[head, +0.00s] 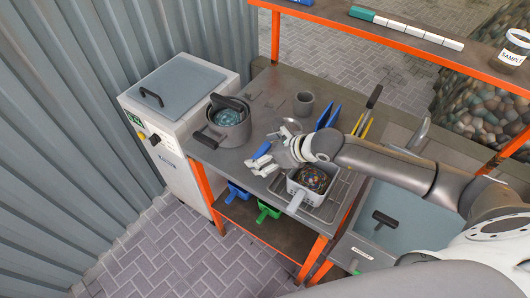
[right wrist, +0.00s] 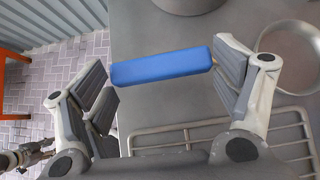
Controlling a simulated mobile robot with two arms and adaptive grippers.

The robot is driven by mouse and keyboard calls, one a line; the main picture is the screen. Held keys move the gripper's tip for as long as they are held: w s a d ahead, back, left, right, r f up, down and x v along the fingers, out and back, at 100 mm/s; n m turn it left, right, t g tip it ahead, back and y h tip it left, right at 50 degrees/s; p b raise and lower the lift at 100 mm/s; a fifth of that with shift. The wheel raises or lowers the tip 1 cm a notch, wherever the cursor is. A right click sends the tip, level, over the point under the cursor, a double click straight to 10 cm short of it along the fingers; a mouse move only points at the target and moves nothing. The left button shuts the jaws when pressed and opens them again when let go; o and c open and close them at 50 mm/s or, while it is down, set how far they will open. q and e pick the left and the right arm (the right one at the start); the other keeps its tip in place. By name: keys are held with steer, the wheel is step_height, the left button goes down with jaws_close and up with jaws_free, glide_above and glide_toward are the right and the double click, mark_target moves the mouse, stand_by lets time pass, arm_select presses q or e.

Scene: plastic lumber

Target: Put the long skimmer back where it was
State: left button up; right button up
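A blue handle (head: 262,150) lies at the front edge of the grey table, and a grey round head (head: 291,128) shows beyond my gripper. They look like one skimmer, but my gripper hides the part between. In the right wrist view the blue handle (right wrist: 162,66) lies crosswise ahead of the fingers, with a metal ring (right wrist: 292,52) to its right. My right gripper (head: 258,167) is above the table edge beside the handle. Its fingers (right wrist: 168,85) are spread wide with nothing clamped between them. My left gripper is not in view.
A grey pot (head: 228,134) stands left on the table (head: 262,88).

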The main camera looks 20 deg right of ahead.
steer(key=o, duration=0.3)
steer(key=shift+r+p, duration=0.2)
steer(key=shift+p, duration=0.1)
steer(key=shift+s+d+r, duration=0.1)
steer(key=shift+s+d, duration=0.05)
steer(key=b+v, duration=0.3)
steer(key=v, duration=0.8)
steer(key=shift+r, duration=0.2)
